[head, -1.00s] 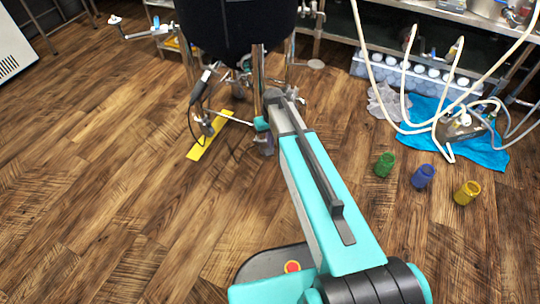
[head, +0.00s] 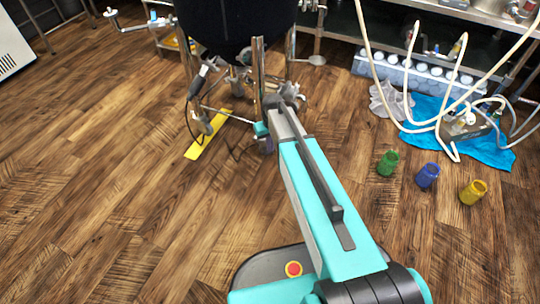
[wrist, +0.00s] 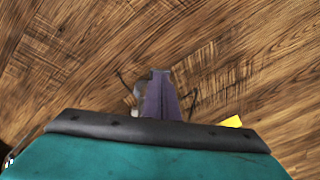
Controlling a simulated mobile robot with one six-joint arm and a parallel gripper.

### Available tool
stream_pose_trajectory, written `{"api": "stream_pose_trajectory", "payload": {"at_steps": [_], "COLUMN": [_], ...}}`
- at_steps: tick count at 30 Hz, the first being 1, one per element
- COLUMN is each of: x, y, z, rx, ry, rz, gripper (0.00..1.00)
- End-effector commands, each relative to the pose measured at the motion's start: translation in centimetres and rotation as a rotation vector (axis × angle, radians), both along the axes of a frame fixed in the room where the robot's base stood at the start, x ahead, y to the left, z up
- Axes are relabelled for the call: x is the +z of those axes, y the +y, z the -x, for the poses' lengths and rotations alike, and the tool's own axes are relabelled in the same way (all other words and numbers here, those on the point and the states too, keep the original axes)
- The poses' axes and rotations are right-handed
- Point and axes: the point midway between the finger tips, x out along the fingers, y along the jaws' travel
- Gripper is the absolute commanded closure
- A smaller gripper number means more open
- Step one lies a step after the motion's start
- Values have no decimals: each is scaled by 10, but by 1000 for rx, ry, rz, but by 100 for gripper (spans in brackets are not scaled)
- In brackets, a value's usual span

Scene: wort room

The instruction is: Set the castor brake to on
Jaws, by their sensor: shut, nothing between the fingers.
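The dark tank (head: 225,30) stands on metal legs (head: 258,75) at the top middle of the head view. My gripper (head: 266,145) is low by the foot of the tank's front leg, partly hidden by my own arm. In the wrist view my gripper (wrist: 160,76) shows as two purple-grey fingers closed together, pointing to the floor, with nothing held. A small grey part (wrist: 136,97) shows just left of the fingers; I cannot tell whether they touch it. The castor brake cannot be made out clearly, and its setting cannot be read.
A yellow strip (head: 208,135) lies on the floor by the left leg, with a black cable near it. Green (head: 388,163), blue (head: 427,176) and yellow (head: 472,192) cups stand at the right. A blue cloth (head: 490,148) and pale hoses lie behind them. The left floor is clear.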

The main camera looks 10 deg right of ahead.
Motion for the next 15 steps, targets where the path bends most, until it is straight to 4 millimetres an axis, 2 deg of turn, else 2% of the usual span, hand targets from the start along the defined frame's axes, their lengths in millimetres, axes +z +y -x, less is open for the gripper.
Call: {"api": "stream_pose_trajectory", "payload": {"at_steps": [1, 6, 15], "x": [-7, -15, -17], "y": [0, 0, 0], "z": [-1, -1, -2], "rx": [0, 0, 0], "ry": [0, 0, -1], "rz": [0, 0, 0], "gripper": [100, 100, 100]}}
